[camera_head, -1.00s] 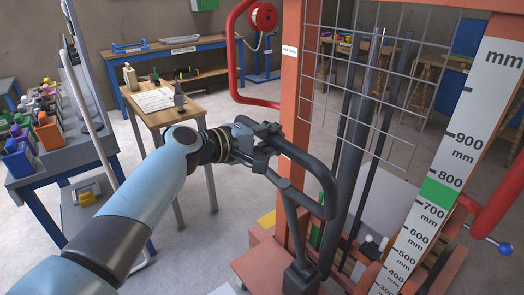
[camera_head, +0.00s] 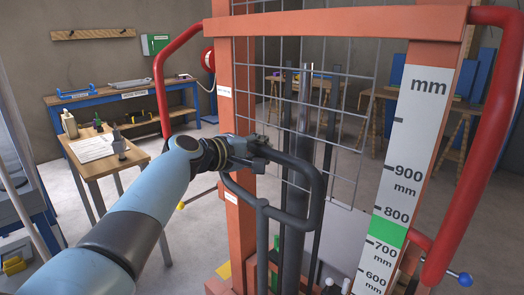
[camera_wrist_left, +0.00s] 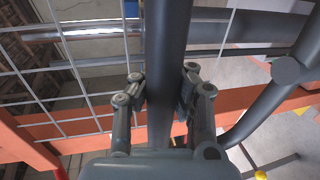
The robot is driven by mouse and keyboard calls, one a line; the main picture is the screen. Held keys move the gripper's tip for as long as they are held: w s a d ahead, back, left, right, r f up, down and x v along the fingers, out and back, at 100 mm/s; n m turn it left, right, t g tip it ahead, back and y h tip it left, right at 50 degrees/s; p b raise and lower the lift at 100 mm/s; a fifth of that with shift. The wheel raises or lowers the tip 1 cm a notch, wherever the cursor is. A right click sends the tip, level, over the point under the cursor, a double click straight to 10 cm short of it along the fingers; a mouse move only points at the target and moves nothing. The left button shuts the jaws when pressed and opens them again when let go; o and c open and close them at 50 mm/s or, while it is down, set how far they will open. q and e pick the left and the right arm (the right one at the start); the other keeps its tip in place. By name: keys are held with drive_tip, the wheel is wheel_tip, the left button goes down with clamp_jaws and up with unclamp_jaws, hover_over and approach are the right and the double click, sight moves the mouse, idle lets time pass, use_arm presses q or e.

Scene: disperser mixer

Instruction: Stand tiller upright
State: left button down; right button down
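The tiller (camera_head: 262,240) is a dark grey post with a rounded loop handle on top, in front of the orange mast in the head view. Its post looks close to upright; its lower end is cut off by the frame. My left gripper (camera_head: 253,150) is at the upper left of the loop. In the left wrist view, the fingers of my left gripper (camera_wrist_left: 163,85) lie on both sides of a dark bar of the tiller (camera_wrist_left: 168,35), close against it. My right gripper is in neither view.
The orange mast (camera_head: 241,90) carries a wire mesh guard (camera_head: 345,90), a millimetre scale (camera_head: 408,160) and red side rails (camera_head: 159,80). A small wooden table (camera_head: 100,162) stands at left. A blue workbench (camera_head: 130,93) stands behind it. Some grey floor is bare between them.

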use_arm(q)
drive_tip(key=c, duration=2)
unclamp_jaws()
drive_tip(key=shift+w+r, duration=0.15)
drive_tip(key=shift+r, duration=0.3)
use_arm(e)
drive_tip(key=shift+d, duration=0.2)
use_arm(q)
drive_tip(key=o, duration=0.7)
drive_tip(key=shift+c, duration=0.2)
drive_tip(key=shift+o, duration=1.2)
drive_tip(key=shift+s+f, duration=0.1)
drive_tip(key=shift+s, duration=0.1)
drive_tip(key=shift+o, duration=0.3)
drive_tip(key=shift+f, duration=0.15)
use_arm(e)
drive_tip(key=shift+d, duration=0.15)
use_arm(q)
drive_tip(key=shift+s+a, duration=0.1)
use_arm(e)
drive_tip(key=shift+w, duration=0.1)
use_arm(q)
drive_tip(key=shift+s+a, duration=0.15)
drive_tip(key=shift+s, duration=0.05)
drive_tip(key=v, duration=1.1)
drive_tip(key=shift+a, duration=0.15)
